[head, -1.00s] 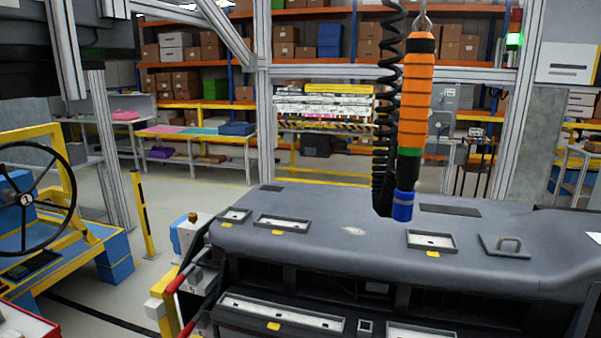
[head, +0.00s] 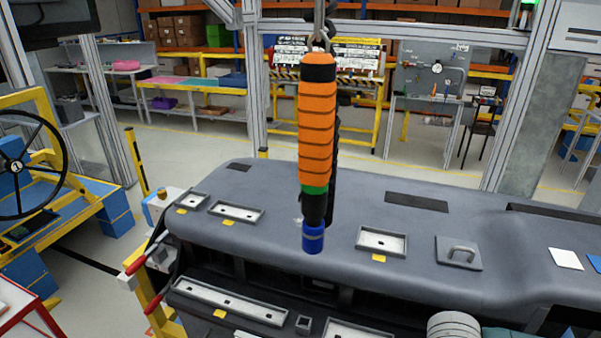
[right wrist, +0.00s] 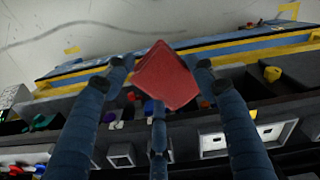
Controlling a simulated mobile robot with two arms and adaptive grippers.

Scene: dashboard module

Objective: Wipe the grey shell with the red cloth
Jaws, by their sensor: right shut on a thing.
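The grey shell (head: 310,210) is the broad dashboard top across the lower half of the head view, with shallow trays and a handled plate set in it. A small pale mark (head: 298,220) on it shows beside the hanging tool, which partly hides it. In the right wrist view my right gripper (right wrist: 160,78) is shut on the red cloth (right wrist: 168,77), a folded piece between its fingers. The cloth does not show in the head view, so its distance from the shell cannot be told. My left gripper is in neither view.
White and blue cards (head: 566,259) lie on the shell at right. A yellow frame with a steering wheel (head: 18,165) stands at left.

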